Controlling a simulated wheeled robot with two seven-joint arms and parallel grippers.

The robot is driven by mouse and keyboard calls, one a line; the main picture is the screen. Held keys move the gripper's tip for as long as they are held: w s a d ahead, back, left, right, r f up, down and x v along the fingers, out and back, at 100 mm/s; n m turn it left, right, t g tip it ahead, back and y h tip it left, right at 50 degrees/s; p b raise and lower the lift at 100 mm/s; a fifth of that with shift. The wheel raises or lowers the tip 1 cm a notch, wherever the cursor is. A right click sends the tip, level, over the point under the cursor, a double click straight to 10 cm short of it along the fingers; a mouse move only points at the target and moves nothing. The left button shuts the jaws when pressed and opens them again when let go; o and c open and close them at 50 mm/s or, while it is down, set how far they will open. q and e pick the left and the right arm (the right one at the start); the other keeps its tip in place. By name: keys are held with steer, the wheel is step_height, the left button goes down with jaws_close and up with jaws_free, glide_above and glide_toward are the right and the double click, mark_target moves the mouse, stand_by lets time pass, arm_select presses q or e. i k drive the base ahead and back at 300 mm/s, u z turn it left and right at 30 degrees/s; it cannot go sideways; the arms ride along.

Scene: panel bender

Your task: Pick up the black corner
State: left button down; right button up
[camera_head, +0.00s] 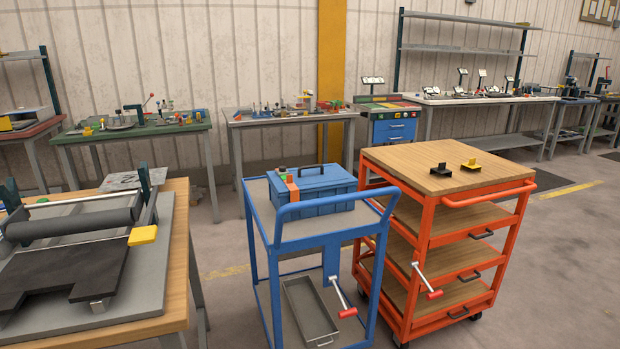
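The black corner (440,170) is a small dark bracket with an upright part. It sits on the wooden top (420,184) of the orange cart, towards the middle. A similar yellow corner (470,165) sits just to its right, apart from it. Neither of my grippers is in view, and nothing touches the black corner.
A blue cart (315,239) carrying a blue toolbox (310,187) stands left of the orange cart (428,237). A bench with the panel bender (75,222) is at the left. Red-ended levers (345,299) stick out near the carts. Floor at the right is clear.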

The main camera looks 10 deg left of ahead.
mark_target(440, 169)
steer(key=z, duration=1.7)
steer(key=i, duration=4)
steer(key=u, duration=3.75)
